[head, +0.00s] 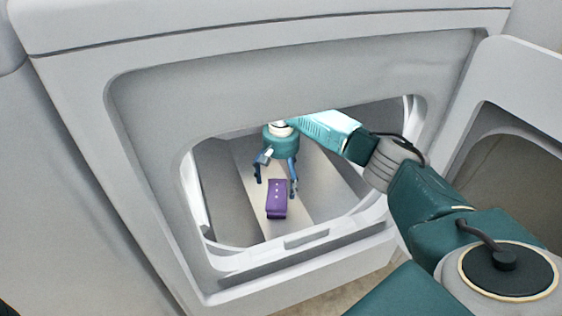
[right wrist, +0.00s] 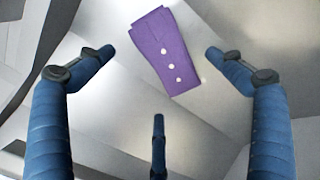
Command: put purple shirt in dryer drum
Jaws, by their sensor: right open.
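The purple shirt (head: 277,199), folded small with a row of white buttons, lies on the floor of the dryer drum (head: 225,190). It also shows in the right wrist view (right wrist: 165,52), beyond the fingers. My right gripper (head: 275,186) reaches through the dryer opening into the drum. Its blue fingers are spread apart, just behind and above the shirt in the head view. In the right wrist view the open fingers (right wrist: 160,65) hold nothing, and the shirt appears apart from them. My left gripper is not in view.
The dryer's front frame (head: 140,120) surrounds the opening, with a raised lower lip (head: 307,238). The open dryer door (head: 530,85) stands at the right, close to my right arm. A patch of floor shows below the dryer.

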